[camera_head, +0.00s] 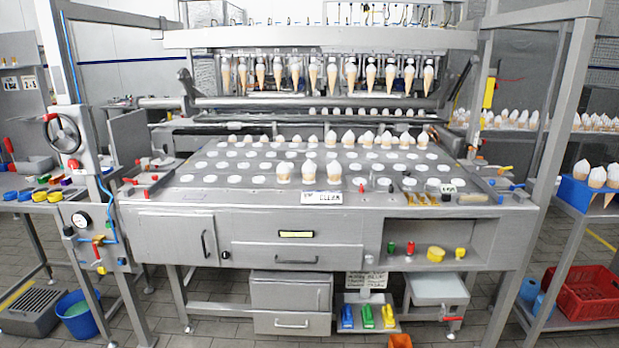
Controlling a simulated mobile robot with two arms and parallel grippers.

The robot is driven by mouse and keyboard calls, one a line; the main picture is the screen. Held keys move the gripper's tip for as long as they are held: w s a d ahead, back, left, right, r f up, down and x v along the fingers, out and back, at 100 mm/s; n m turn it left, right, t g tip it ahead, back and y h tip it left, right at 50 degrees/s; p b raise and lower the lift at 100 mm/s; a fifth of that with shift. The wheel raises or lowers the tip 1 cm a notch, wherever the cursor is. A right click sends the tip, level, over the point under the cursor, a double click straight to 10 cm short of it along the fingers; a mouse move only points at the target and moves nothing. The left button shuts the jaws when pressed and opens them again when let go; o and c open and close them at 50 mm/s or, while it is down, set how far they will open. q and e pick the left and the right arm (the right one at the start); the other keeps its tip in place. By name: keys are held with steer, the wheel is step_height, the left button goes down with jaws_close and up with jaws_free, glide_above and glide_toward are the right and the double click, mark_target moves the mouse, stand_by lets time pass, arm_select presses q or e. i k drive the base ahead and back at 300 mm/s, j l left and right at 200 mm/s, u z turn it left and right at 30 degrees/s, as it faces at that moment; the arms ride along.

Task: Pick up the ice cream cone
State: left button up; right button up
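A row of ice cream cones hangs points-down under the overhead bar of the machine, with one cone (370,76) toward the right end. Three short cones with white tops stand near the front of the grey work table, one of them a cone (309,171) in the middle. More white-topped cones (347,139) stand in a row farther back on the table. Which cone the task means, I cannot tell. Neither of my grippers shows in the head view.
The table top (240,200) has many white round spots. A small sign (321,198) lies at its front edge. Steel posts (545,150) flank the machine. A blue box (575,192) with cones is on the right shelf, above a red crate (590,290).

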mark_target(308, 169)
steer(key=i+l+z, duration=0.1)
steer(key=i, duration=0.35)
steer(key=i+l+z, duration=0.1)
steer(key=i+l, duration=0.15)
steer(key=i, duration=0.2)
steer(key=i+l, duration=0.1)
steer(key=i, duration=0.35)
steer(key=z, duration=0.05)
